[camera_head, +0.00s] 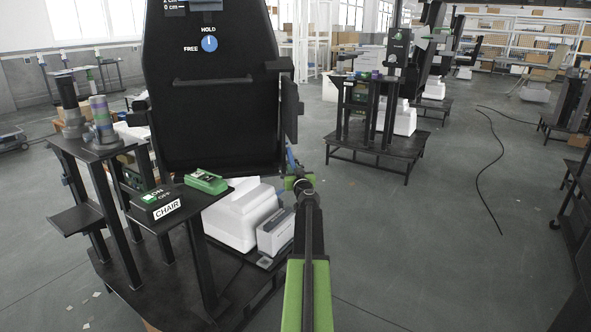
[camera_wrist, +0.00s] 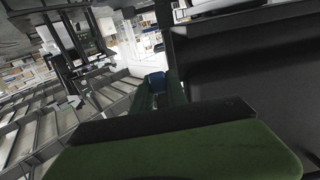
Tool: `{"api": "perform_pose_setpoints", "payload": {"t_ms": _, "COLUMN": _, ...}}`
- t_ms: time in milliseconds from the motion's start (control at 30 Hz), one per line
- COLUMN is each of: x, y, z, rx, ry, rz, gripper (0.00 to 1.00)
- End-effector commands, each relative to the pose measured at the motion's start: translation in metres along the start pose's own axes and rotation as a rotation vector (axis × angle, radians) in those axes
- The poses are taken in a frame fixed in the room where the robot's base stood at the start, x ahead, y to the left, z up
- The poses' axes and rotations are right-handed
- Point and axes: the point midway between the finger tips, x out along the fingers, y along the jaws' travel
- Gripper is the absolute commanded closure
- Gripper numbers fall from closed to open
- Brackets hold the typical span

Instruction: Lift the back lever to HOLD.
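The black chair (camera_head: 215,110) stands at centre left with its back toward me. On its back is a blue dial (camera_head: 209,43) marked HOLD above and FREE to the left; its white mark looks upright. A small blue part (camera_head: 291,159), perhaps the back lever, shows low at the chair's right side. My gripper (camera_head: 299,183) is close beside it, just below and to the right. In the wrist view a blue tip (camera_wrist: 155,82) shows past the green jaw. Contact and the jaw gap cannot be made out.
A black stand (camera_head: 95,150) at left carries grey cylinders and a box labelled CHAIR (camera_head: 156,205). A green device (camera_head: 206,181) sits beside that box. White blocks (camera_head: 240,215) lie below the seat.

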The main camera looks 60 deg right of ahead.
Motion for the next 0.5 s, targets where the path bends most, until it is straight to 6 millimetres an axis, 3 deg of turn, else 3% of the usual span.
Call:
{"api": "perform_pose_setpoints", "payload": {"t_ms": 100, "x": 0.0, "y": 0.0001, "z": 0.0, "rx": 0.0, "ry": 0.0, "rz": 0.0, "gripper": 1.0}}
{"api": "perform_pose_setpoints", "payload": {"t_ms": 500, "x": -0.0001, "y": 0.0, "z": 0.0, "rx": 0.0, "ry": 0.0, "rz": 0.0, "gripper": 1.0}}
